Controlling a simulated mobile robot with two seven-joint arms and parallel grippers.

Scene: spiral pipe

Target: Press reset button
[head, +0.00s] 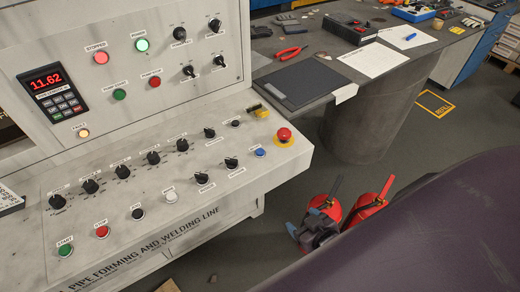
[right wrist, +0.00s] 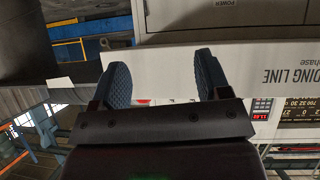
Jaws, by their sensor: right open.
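The grey control panel (head: 150,190) fills the left of the head view, with buttons and knobs on its sloped desk. A blue button (head: 260,152) sits near its right end and a white button (head: 171,196) near the front edge. Their labels are too small to read, so I cannot tell which is reset. My right gripper (head: 305,221) is open and empty, with blue fingertips, off the panel's front right and apart from it. In the right wrist view my gripper (right wrist: 162,72) has its fingers spread, with the panel's white front beyond. My left gripper is not in view.
A red emergency stop (head: 284,135) on a yellow base stands beside the blue button. Green start (head: 65,250) and red stop (head: 102,231) buttons are at front left. A dark workbench (head: 305,55) with tools stands behind. Red cylinders (head: 367,208) are beyond my right gripper.

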